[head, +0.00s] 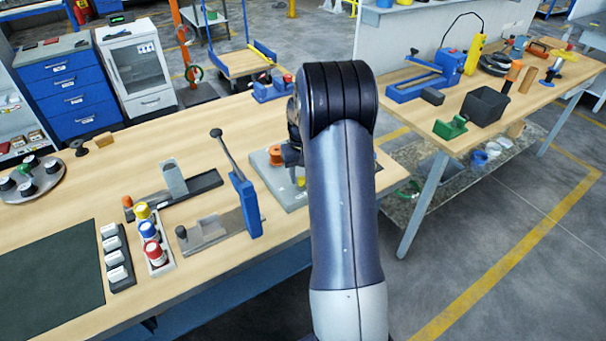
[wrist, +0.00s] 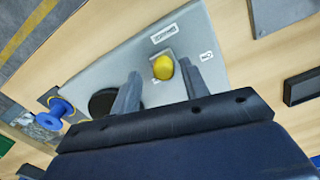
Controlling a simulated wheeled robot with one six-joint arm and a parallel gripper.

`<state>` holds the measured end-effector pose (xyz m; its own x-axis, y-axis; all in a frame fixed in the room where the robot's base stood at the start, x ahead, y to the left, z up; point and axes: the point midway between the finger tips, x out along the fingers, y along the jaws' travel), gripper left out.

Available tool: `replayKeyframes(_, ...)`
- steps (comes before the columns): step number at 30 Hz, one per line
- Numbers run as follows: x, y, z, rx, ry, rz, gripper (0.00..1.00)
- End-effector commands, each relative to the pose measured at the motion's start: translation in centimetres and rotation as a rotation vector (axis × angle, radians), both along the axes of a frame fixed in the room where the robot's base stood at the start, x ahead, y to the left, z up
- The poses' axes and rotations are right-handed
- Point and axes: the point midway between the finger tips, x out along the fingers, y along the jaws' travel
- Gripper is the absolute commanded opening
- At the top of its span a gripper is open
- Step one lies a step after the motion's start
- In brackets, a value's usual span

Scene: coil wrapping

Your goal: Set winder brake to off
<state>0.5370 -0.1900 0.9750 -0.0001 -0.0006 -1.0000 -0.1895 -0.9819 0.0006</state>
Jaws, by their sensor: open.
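The winder's grey base plate (head: 290,199) lies on the wooden bench, partly hidden by my arm in the head view. A small yellow knob (head: 300,182) sits on it. In the wrist view the yellow knob (wrist: 163,67) stands on a lighter plate with small white labels around it, too small to read surely. My gripper (wrist: 159,70) is open, with one finger on each side of the knob; I cannot tell whether either touches it. A black disc (wrist: 101,104) is partly hidden by the left finger. In the head view my gripper is hidden behind my arm.
An orange spool (head: 277,155) is at the base plate's rear. A blue upright lever tool (head: 246,203) stands left of the plate. Small bottles (head: 150,232) and a dark mat (head: 48,283) lie further left.

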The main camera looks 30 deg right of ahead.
Motion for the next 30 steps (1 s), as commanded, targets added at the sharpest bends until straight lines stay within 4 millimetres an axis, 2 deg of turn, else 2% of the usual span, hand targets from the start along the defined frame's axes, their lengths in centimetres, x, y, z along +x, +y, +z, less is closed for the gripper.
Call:
replayKeyframes(5, 0.1, 0.0, 2.7, -0.002, -0.007, 0.000, 0.43)
replayKeyframes(12, 0.1, -0.1, 7.6, -0.002, -0.005, -0.001, 0.43)
replayKeyframes(16, 0.1, -0.1, 9.4, -0.002, -0.004, -0.001, 0.43)
replayKeyframes(21, 0.0, -0.1, 10.4, -0.001, -0.001, -0.001, 0.43)
replayKeyframes(30, 0.0, -0.1, 10.4, -0.001, -0.001, -0.001, 0.43)
